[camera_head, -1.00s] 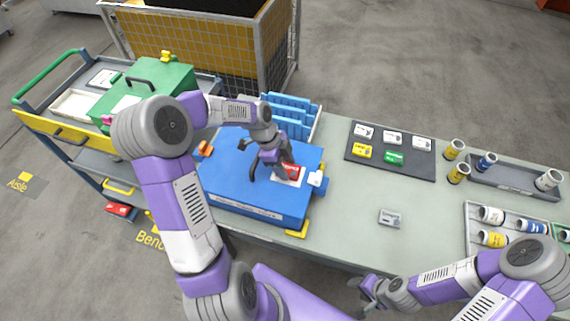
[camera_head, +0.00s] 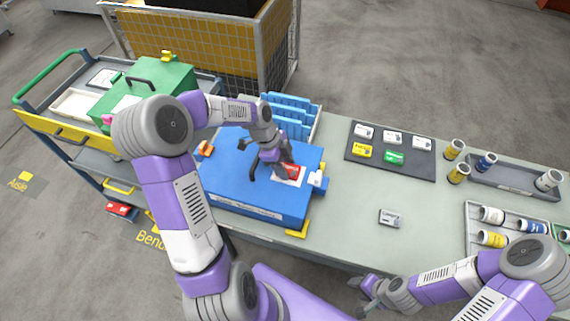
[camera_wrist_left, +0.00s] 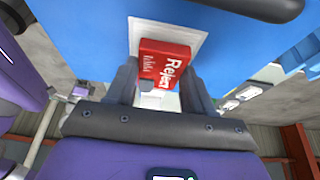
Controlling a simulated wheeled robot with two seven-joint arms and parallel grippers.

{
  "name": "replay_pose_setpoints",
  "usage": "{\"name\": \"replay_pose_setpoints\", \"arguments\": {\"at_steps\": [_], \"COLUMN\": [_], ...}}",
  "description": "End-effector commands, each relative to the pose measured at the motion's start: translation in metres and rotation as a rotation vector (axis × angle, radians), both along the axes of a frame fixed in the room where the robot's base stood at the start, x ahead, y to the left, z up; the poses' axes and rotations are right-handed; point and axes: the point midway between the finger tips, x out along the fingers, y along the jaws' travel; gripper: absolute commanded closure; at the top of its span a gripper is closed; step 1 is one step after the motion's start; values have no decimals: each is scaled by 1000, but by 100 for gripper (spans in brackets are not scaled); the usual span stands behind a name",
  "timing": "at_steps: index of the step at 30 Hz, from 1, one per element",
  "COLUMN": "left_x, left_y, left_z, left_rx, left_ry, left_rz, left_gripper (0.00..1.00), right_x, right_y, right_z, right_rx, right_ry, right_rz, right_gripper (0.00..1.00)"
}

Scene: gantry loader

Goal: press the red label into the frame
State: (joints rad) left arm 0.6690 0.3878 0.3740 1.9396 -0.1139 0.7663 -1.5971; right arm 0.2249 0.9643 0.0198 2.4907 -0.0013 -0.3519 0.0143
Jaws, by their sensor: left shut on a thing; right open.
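The red label (camera_head: 290,170) is over a white rectangular frame (camera_head: 299,181) on top of the blue box (camera_head: 240,182). My left gripper (camera_head: 274,172) is at the label from its left side. In the left wrist view the red label (camera_wrist_left: 165,62) shows white lettering and sits between the two fingers (camera_wrist_left: 160,85). The white frame (camera_wrist_left: 140,28) shows around and beyond it. I cannot tell whether the label lies fully inside the frame. My right gripper (camera_head: 367,293) is open and empty off the bench's front edge.
A dark mat (camera_head: 372,170) holds several labels, among them a green and a yellow one. A grey label (camera_head: 389,218) lies on the bench. Trays with cylinders stand at right. Blue racks (camera_head: 290,105) stand behind the box.

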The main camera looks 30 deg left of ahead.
Motion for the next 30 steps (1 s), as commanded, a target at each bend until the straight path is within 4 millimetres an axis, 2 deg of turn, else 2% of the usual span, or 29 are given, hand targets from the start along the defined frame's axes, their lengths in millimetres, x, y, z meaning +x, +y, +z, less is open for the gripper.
{"name": "replay_pose_setpoints", "arguments": {"at_steps": [21,22,27,30], "left_x": [0,0,0,0], "left_y": [0,0,0,0], "left_z": [-9,-8,-8,-8], "left_rx": [0,0,0,0], "left_ry": [0,0,0,0], "left_rz": [0,0,0,0], "left_gripper": [77,43,18,18], "right_x": [0,0,0,0], "right_y": [0,0,0,0], "right_z": [-6,-5,-5,-5], "right_rx": [0,0,0,0], "right_ry": [0,0,0,0], "right_rz": [0,0,0,0], "right_gripper": [49,49,49,49]}}
